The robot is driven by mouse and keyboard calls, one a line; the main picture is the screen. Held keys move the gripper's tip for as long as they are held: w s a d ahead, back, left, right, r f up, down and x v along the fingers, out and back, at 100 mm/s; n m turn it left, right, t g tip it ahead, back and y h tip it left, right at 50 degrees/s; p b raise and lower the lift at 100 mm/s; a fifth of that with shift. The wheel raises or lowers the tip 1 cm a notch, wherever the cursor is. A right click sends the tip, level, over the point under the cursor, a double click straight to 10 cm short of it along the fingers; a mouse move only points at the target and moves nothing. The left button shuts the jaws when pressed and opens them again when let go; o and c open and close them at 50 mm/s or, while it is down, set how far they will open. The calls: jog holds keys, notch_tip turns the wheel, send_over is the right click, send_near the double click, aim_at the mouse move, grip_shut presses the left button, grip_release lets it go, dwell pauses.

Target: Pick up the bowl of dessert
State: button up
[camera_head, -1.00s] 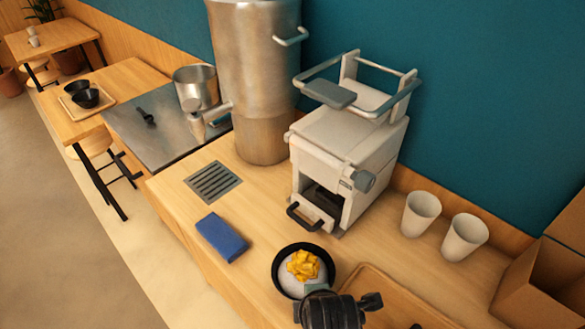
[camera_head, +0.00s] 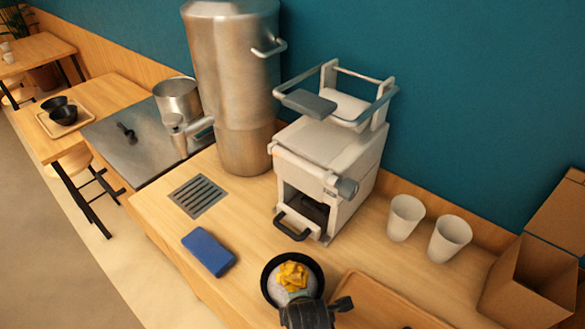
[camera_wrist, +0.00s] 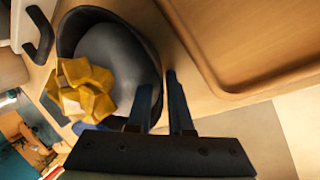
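The bowl of dessert (camera_head: 265,284) is black and round, with a pale filling and yellow cubes (camera_head: 291,275) on top. It stands upright on the wooden counter. In the wrist view the bowl (camera_wrist: 68,38) fills the upper left, with its yellow cubes (camera_wrist: 86,90) near the left rim. My gripper (camera_wrist: 161,88) has one finger over the inside of the bowl and the other outside, with the right rim between them. A narrow gap shows between the fingers. In the head view my gripper's dark body (camera_head: 308,314) covers the bowl's near edge.
A wooden tray (camera_head: 385,290) lies just right of the bowl. A white machine (camera_head: 335,165) with a black handle stands behind it. A blue sponge (camera_head: 208,252) lies to the left. Two white cups (camera_head: 428,228) and a cardboard box (camera_head: 530,282) are at the right.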

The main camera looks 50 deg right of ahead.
grip_shut()
dwell(1.4)
